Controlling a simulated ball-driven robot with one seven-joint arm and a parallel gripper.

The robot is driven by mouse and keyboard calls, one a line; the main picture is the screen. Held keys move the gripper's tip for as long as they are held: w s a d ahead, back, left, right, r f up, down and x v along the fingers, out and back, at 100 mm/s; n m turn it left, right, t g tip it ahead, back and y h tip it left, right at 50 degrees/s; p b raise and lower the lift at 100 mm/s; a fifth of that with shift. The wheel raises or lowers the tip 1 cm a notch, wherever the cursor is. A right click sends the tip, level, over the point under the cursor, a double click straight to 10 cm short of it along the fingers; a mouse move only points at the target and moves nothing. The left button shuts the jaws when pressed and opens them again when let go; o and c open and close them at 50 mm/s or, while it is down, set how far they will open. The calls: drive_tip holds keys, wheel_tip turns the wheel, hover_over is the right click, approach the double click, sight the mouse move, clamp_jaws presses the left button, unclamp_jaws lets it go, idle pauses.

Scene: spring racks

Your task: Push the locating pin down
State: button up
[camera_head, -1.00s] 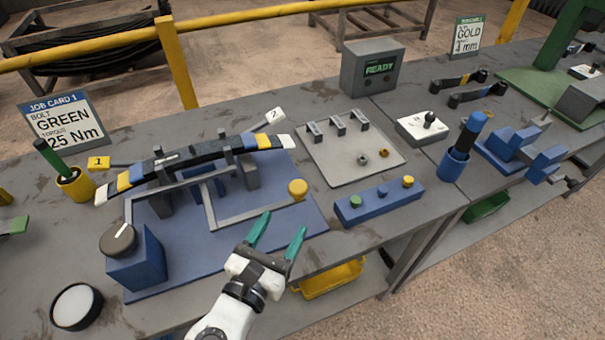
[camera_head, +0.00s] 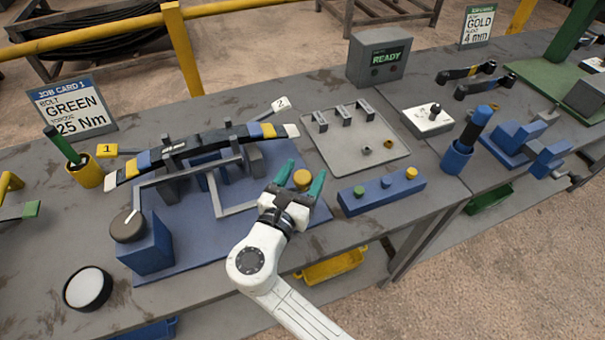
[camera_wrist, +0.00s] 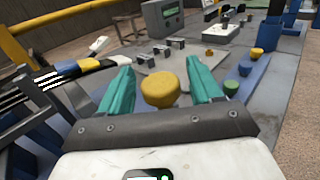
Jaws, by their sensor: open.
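A round yellow knob (camera_head: 302,179) stands at the right end of a grey bar frame (camera_head: 237,209) on the blue fixture plate (camera_head: 190,245). I cannot tell whether this knob is the locating pin's head; no other pin is clear. My gripper (camera_head: 303,178) is open, with teal fingertips on either side of the knob. In the wrist view the knob (camera_wrist: 160,89) shows between the fingers, with a small gap on each side. What is under the knob is hidden. A striped leaf spring (camera_head: 205,147) lies across the fixture.
A blue block with green, blue and yellow buttons (camera_head: 381,191) is close to the right of my gripper. A grey tray (camera_head: 350,160) with brackets lies behind it. A blue box with a black dial (camera_head: 145,246) stands at the left. A READY display box (camera_head: 378,62) stands at the back.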

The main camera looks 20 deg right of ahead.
clamp_jaws()
idle(0.6)
